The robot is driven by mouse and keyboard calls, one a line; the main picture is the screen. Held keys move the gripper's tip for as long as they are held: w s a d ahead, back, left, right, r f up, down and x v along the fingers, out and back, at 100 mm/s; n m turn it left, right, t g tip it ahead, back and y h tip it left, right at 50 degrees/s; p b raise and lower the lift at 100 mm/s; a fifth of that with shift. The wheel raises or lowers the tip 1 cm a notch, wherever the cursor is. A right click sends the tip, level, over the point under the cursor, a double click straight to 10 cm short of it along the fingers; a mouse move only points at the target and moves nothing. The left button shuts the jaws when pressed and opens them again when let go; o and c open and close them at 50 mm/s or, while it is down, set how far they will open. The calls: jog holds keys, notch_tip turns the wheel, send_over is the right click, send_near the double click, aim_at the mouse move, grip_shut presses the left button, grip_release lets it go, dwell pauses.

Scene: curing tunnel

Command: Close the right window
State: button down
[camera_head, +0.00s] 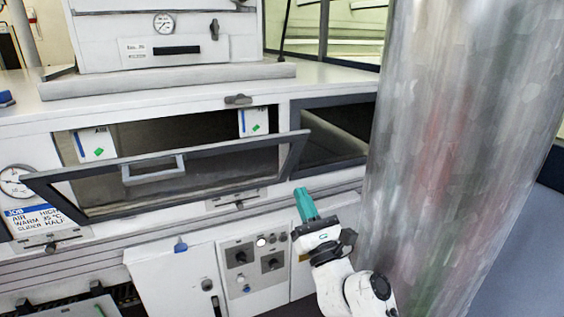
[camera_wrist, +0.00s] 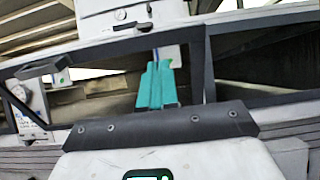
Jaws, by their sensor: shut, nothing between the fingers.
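A dark-framed window (camera_head: 225,151) in the head view stands open, its upper bar tilted out from the white cabinet's opening and its lower bar close to the front. It has a pale handle (camera_head: 153,168) on its upper bar. To its right is a second dark-framed opening (camera_head: 335,103), partly hidden by a column. I cannot tell from labels which one is called the right window. My gripper (camera_head: 305,205), with teal fingers, is shut and empty, just below and right of the open window's right end. In the wrist view my gripper (camera_wrist: 157,85) points toward the cabinet front.
A large shiny column (camera_head: 455,150) fills the right side of the head view. Below the window are a control panel (camera_head: 255,262) with knobs and a white door (camera_head: 175,280). A gauge (camera_head: 14,181) and a sign (camera_head: 38,219) are at left. A white box unit (camera_head: 160,35) stands on top.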

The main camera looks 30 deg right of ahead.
jog(key=p, duration=0.4)
send_near(278, 138)
jog(key=x, duration=0.5)
jog(key=shift+r, duration=0.15)
jog(key=shift+x, duration=0.85)
jog(key=shift+w, duration=0.1)
